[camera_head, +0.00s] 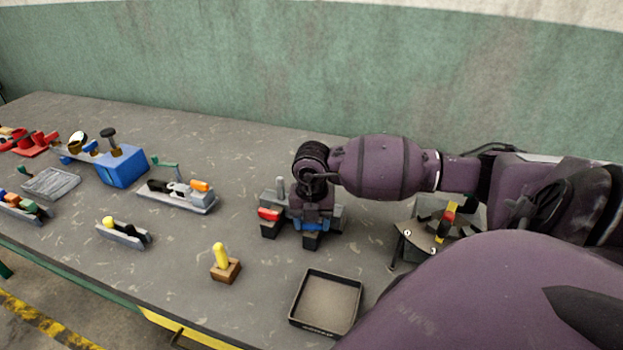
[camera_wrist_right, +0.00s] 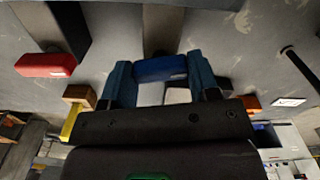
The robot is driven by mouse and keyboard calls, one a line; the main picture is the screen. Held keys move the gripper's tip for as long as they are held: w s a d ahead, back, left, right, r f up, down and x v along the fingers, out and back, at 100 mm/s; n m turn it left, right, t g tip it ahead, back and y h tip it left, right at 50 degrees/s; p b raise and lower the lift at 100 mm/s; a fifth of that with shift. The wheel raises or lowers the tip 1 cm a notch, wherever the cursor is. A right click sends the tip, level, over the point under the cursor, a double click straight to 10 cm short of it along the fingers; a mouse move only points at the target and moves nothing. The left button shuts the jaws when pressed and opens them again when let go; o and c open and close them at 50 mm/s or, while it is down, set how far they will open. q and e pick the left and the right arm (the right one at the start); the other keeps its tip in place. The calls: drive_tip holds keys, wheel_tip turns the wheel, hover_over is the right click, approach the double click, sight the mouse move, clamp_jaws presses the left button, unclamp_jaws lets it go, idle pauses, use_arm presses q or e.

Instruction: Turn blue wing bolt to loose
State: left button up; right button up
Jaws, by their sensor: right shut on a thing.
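The blue wing bolt (camera_head: 314,226) is on the front of a dark grey fixture (camera_head: 270,229) in the middle of the table, in the head view. In the right wrist view the blue wing bolt (camera_wrist_right: 160,69) shows as a blue bar across the space between the two blue-tipped fingers. My right gripper (camera_head: 311,212) points down at the fixture and is shut on the blue wing bolt. The fingers also show in the wrist view (camera_wrist_right: 161,84). The bolt's shaft is hidden. My left gripper is in neither view.
A red wing bolt (camera_head: 269,214) sits on the fixture's left side, close to the gripper. An empty tray (camera_head: 294,308) and a yellow-handled wooden block (camera_head: 226,270) lie in front. A round-topped stand (camera_head: 425,238) is on the right, beneath my arm. Other fixtures fill the left.

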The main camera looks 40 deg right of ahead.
drive_tip(key=n+b, duration=0.1)
drive_tip(key=n, duration=0.3)
drive_tip(key=shift+n+b, duration=0.3)
drive_tip(key=shift+b, duration=0.05)
drive_tip(key=n+b, duration=0.1)
drive_tip(key=n, duration=0.2)
drive_tip(key=shift+f+n, duration=0.1)
drive_tip(key=shift+n, duration=0.3)
drive_tip(key=n+b, duration=0.1)
drive_tip(key=n, duration=0.1)
drive_tip(key=shift+n, duration=0.3)
drive_tip(key=n+b, duration=0.2)
drive_tip(key=n, duration=0.1)
drive_tip(key=shift+n, duration=0.3)
drive_tip(key=n+b, duration=0.1)
drive_tip(key=n, duration=0.1)
drive_tip(key=shift+n, duration=0.4)
drive_tip(key=n, duration=0.2)
drive_tip(key=shift+n+b, duration=0.3)
drive_tip(key=shift+b, duration=0.05)
drive_tip(key=shift+n, duration=0.4)
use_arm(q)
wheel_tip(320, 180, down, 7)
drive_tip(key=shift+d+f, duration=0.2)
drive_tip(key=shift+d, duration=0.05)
use_arm(e)
drive_tip(key=shift+r, duration=0.2)
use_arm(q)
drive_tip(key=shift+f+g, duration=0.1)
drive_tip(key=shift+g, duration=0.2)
